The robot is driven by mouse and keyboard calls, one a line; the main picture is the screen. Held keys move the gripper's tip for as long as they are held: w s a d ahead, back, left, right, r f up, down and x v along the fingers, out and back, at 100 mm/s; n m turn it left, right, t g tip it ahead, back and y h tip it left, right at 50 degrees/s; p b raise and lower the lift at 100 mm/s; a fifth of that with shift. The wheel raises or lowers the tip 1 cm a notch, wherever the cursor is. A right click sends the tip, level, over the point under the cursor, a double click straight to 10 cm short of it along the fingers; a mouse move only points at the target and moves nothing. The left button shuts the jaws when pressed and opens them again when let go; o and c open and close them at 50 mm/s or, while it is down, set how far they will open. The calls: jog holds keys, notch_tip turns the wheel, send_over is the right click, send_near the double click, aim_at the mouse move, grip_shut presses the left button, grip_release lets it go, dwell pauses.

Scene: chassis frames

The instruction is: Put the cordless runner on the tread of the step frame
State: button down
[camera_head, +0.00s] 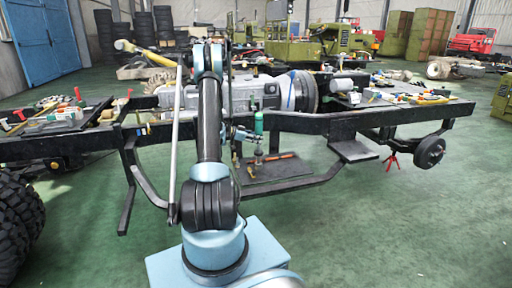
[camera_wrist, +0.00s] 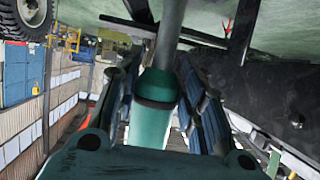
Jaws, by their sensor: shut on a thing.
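My gripper (camera_head: 248,133) is shut on a green cylindrical tool, the cordless runner (camera_head: 259,122). In the head view it is held upright, with a grey shaft below the green body. The wrist view shows its green body (camera_wrist: 152,115) between my two fingers (camera_wrist: 160,95), with the shaft pointing away. The step frame (camera_head: 318,178) hangs below the chassis rail. Its dark tread (camera_head: 285,183) lies below the runner in the picture. I cannot tell whether the shaft's lower end touches anything.
An orange-handled tool (camera_head: 279,156) and a small yellow item (camera_head: 250,172) show near the tread. A second dark plate (camera_head: 354,149) is at the right. The black chassis rail (camera_head: 350,122) runs behind the gripper. Loose tools crowd the right bench top (camera_head: 395,95). Green floor is open in front.

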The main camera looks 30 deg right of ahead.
aim_at(256, 152)
jog(key=shift+f, duration=1.8)
jog(key=c, duration=1)
grip_release()
jog(key=shift+f, duration=0.1)
jog(key=shift+c, duration=0.2)
